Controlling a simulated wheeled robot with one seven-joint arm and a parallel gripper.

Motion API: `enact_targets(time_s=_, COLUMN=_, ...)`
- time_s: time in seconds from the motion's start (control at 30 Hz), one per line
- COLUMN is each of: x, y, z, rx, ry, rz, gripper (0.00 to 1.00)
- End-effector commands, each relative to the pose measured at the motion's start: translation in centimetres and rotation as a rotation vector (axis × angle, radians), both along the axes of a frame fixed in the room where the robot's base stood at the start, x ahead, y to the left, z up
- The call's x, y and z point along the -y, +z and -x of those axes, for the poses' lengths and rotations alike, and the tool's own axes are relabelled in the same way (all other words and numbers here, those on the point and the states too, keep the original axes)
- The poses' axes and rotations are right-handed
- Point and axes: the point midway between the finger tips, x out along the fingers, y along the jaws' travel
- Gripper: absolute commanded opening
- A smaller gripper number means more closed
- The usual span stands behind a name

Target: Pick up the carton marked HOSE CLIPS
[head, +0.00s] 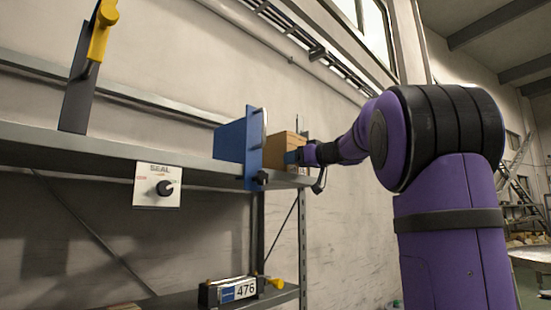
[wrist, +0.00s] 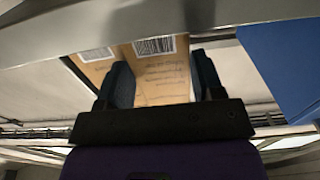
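A brown carton (head: 287,146) stands on the upper shelf near its right end, just right of a blue panel. In the wrist view a carton face (wrist: 160,75) with a barcode and small print fills the space between my fingers. A second brown face (wrist: 93,62) with a barcode shows to its left; I cannot tell whether it belongs to the same carton. No HOSE CLIPS marking is readable. My gripper (head: 296,157), also in the wrist view (wrist: 162,82), has its fingers apart, one on each side of the face. Whether they press on it is unclear.
A blue panel (head: 254,148) stands close left of the carton; something blue (wrist: 285,60) also shows right in the wrist view. The shelf edge (head: 100,150) carries a SEAL knob plate (head: 158,186).

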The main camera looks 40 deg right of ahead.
Motion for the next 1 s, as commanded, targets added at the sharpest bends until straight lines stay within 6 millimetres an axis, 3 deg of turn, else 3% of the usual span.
enact_targets(time_s=0.47, x=0.0, y=0.8, z=0.0, rx=0.001, ry=0.001, rz=0.001, gripper=0.27)
enact_targets(time_s=1.0, x=0.0, y=8.1, z=0.0, rx=0.003, ry=0.001, rz=0.004, gripper=0.27)
